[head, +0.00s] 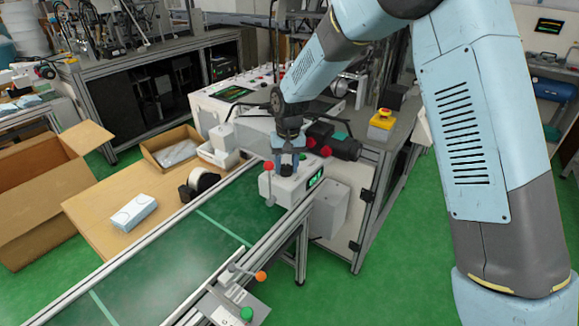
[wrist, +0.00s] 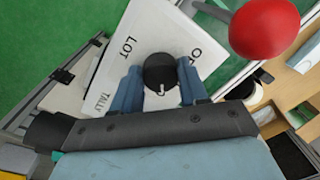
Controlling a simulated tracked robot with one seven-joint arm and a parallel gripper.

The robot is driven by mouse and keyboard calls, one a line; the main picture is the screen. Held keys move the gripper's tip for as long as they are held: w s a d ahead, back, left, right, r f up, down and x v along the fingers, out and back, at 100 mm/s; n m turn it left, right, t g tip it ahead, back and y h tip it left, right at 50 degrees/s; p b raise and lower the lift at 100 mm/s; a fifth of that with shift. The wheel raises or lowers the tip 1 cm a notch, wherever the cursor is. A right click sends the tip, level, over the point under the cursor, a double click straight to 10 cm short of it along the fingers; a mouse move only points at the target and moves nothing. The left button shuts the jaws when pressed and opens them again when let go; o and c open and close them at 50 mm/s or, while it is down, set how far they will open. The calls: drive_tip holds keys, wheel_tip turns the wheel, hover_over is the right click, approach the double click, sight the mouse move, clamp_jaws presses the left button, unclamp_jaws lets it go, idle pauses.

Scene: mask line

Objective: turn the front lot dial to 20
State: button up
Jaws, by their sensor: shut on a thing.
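A round black dial (wrist: 160,70) with a small white mark sits on the white top of a box (wrist: 110,65) in the wrist view. The words LOT and TALLY are printed on this top, and another label is partly hidden. My gripper (wrist: 159,88) is shut on the dial, with one blue finger on each side of it. In the head view my gripper (head: 287,165) points down onto the white box (head: 285,190) beside the belt. The dial is mostly hidden there. I cannot read any scale or setting around the dial.
A lever with a red ball (wrist: 264,27) stands close beside the dial; the ball also shows in the head view (head: 268,166). The box has a green display (head: 316,178) on its side. The green belt (head: 180,245) runs past, with a white carton (head: 134,212) on the wooden table.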

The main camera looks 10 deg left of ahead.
sight(288, 167)
drive_tip(key=shift+s+a, duration=0.15)
drive_tip(key=shift+a, duration=0.1)
drive_tip(key=o, duration=0.8)
drive_tip(key=shift+o, duration=1.2)
drive_tip(key=shift+d, duration=0.1)
drive_tip(key=shift+r, duration=0.1)
wheel_tip(288, 167, up, 14)
drive_tip(key=shift+w+d+f, duration=0.2)
drive_tip(key=shift+w+d, duration=0.05)
drive_tip(key=shift+d, duration=0.1)
